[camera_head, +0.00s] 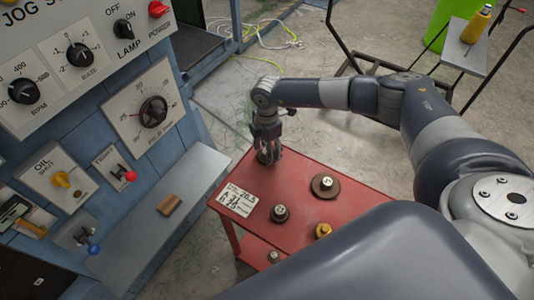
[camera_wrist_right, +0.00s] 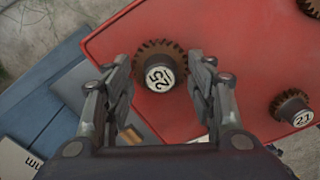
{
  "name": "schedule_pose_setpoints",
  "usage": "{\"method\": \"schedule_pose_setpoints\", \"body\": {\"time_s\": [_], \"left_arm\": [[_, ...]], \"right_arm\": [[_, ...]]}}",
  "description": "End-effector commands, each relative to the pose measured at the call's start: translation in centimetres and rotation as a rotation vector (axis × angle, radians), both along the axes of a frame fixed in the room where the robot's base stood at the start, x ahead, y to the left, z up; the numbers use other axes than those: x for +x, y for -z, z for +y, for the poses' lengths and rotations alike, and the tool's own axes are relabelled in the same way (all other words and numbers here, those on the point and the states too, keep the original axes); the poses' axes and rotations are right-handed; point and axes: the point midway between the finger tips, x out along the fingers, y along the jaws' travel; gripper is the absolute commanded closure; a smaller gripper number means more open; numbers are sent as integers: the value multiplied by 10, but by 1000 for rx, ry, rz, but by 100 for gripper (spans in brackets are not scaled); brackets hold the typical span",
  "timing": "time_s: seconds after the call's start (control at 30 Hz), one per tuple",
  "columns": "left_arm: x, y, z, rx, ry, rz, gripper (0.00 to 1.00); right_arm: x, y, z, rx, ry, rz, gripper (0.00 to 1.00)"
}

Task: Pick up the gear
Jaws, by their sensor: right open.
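A brown toothed gear (camera_wrist_right: 179,47) with a grey hub and a white label reading 25 sits on the red table (camera_wrist_right: 235,80). My right gripper (camera_head: 268,153) is open at the table's far left corner. In the right wrist view its two fingers stand on either side of this gear, the hub between them, with gaps to both. In the head view this gear (camera_head: 263,157) is mostly hidden by the fingers. Another gear (camera_wrist_right: 292,107), labelled 21, lies to the right, and part of a further gear (camera_wrist_right: 311,7) shows at the top right. My left gripper is not in view.
On the table are a wide gear (camera_head: 325,187), a small one (camera_head: 280,213), a yellowish one (camera_head: 323,230) and a white card (camera_head: 238,199). A lower shelf holds another part (camera_head: 273,256). A blue control panel (camera_head: 130,150) stands left, with a brown block (camera_head: 170,205) on its ledge.

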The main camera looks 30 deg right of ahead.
Motion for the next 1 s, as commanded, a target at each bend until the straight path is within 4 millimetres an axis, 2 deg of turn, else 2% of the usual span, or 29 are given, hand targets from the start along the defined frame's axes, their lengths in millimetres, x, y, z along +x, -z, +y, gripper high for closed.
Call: {"method": "schedule_pose_setpoints", "body": {"time_s": [0.07,0.3,0.67,0.77,1.0], "left_arm": [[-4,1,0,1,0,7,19],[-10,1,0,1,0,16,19],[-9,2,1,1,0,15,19],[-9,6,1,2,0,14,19],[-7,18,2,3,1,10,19]], "right_arm": [[0,0,0,0,0,0,49],[0,0,0,0,0,0,100],[0,-5,0,1,0,-1,100],[1,-17,0,2,1,-4,100],[1,-64,0,1,0,-5,100]]}}
